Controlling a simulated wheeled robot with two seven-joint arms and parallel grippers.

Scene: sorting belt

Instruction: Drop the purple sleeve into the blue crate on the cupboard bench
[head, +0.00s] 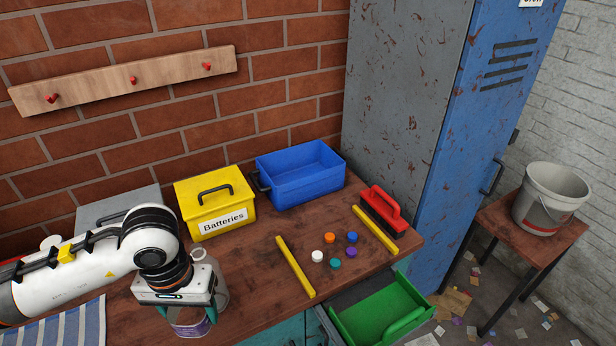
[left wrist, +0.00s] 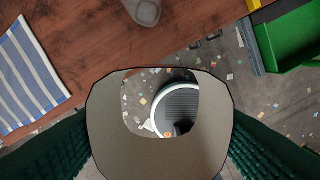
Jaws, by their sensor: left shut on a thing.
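My left gripper (head: 186,306) is over the front edge of the bench and points down. It is shut on the sleeve (head: 190,329), which shows partly below it with a pale and purple side. In the left wrist view the sleeve (left wrist: 158,158) is a grey-beige piece with an opening through which the floor shows. Dark green finger pads (left wrist: 160,135) flank it. The blue crate (head: 312,184) stands open on the bench against the brick wall, to the right of and behind the gripper. My right gripper is not in view.
A yellow Batteries box (head: 216,202) stands left of the crate. A grey bottle (head: 220,288) stands close behind my left gripper. Several coloured caps (head: 330,238) lie between yellow strips (head: 295,266). A red brush (head: 381,209) is at right, above an open green drawer (head: 382,308).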

